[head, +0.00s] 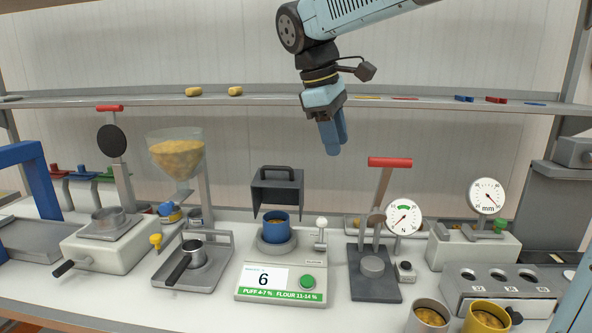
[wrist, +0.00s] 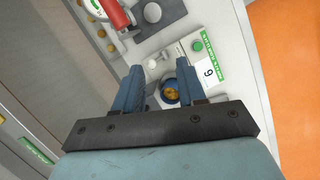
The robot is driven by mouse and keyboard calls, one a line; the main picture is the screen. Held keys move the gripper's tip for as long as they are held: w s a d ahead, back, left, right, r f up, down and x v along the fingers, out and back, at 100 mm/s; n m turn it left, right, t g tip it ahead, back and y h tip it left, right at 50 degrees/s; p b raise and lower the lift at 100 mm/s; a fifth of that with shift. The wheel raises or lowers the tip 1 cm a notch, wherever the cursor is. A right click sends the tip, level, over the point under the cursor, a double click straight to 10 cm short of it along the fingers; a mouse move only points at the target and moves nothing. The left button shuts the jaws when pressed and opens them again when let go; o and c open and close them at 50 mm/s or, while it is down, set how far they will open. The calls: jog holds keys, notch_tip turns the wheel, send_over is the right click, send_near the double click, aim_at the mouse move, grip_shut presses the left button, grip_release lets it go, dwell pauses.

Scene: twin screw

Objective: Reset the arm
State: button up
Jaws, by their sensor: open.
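My gripper (head: 333,140) hangs from my arm above the middle of the bench, fingers pointing down, in front of the shelf. In the wrist view my gripper (wrist: 158,85) shows two blue fingers spread apart with nothing held between them. Below and beyond the fingers is a blue cup (head: 276,227) with yellow-brown contents, standing on the round pan of a white meter (head: 282,276) that reads 6. The cup (wrist: 170,97) also shows between the fingers in the wrist view, well apart from them.
A red-handled press (head: 389,162) stands right of the meter, and a hopper (head: 176,160) of yellow grain stands left. Dial gauges, a grey block with holes (head: 500,282) and two cups (head: 428,318) are at the right. A shelf (head: 230,100) runs behind my arm.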

jog(key=s+d+f+m+t+y, duration=0.1)
jog(key=s+d+f+m+t, duration=0.1)
jog(key=s+d+f+m, duration=0.4)
jog(key=s+d+f+m+t+y, duration=0.2)
jog(key=s+d+f+m, duration=0.4)
jog(key=s+d, duration=0.4)
jog(key=shift+m, duration=0.3)
